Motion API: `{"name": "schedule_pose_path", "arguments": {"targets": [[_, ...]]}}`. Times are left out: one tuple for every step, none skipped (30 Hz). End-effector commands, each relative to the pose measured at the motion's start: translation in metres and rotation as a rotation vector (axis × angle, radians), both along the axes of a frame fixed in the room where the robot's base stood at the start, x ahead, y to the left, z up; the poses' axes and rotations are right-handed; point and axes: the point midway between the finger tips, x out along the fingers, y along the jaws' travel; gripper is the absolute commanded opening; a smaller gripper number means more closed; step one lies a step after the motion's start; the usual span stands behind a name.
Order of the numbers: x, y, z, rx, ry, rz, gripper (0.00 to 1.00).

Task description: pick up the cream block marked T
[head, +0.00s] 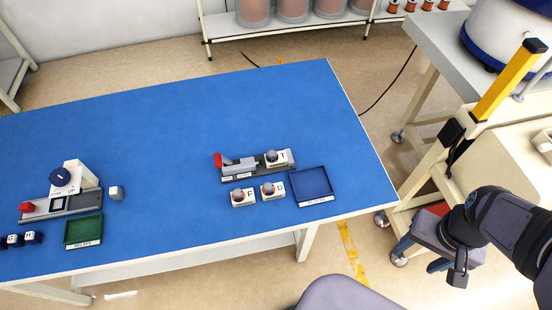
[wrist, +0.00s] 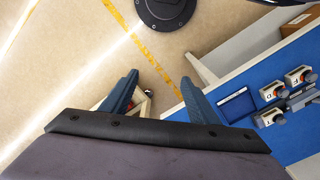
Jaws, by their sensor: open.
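The cream block marked T (head: 282,157) has a grey knob on top and sits at the right end of a dark grey fixture with a red end (head: 240,165) on the blue table. In the wrist view the T block (wrist: 268,118) is at the right, beside the tray. My gripper (head: 436,257) is to the right of the table, off its edge and well apart from the block.
Cream blocks marked F (head: 243,197) and D (head: 273,191) stand in front of the fixture. A dark blue tray (head: 328,198) is to their right. A second fixture (head: 62,205), a green tray (head: 83,242) and dark blocks are at the left. Much of the table is clear.

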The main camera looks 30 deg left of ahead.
Motion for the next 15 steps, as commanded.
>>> {"name": "schedule_pose_path", "arguments": {"targets": [[0.001, 0.000, 0.000, 0.000, 0.000, -0.001, 0.55], [0.002, 0.001, 0.000, 0.000, 0.000, -0.002, 0.55], [0.005, 0.002, 0.000, 0.000, 0.000, -0.004, 0.55], [0.008, 0.003, 0.001, 0.000, 0.001, -0.006, 0.55], [0.011, 0.004, 0.001, 0.000, 0.001, -0.011, 0.55], [0.018, 0.007, 0.002, 0.000, 0.000, -0.019, 0.55], [0.024, 0.009, 0.003, 0.000, 0.000, -0.026, 0.55], [0.031, 0.012, 0.004, 0.000, -0.001, -0.034, 0.55], [0.041, 0.017, 0.005, 0.000, 0.000, -0.048, 0.55], [0.050, 0.022, 0.006, 0.000, 0.000, -0.059, 0.55], [0.060, 0.027, 0.007, 0.000, 0.000, -0.071, 0.55], [0.073, 0.035, 0.008, 0.000, 0.000, -0.090, 0.55], [0.084, 0.042, 0.009, 0.000, 0.000, -0.106, 0.55], [0.094, 0.049, 0.009, 0.000, 0.000, -0.121, 0.55], [0.108, 0.060, 0.010, 0.000, 0.002, -0.143, 0.55]]}}
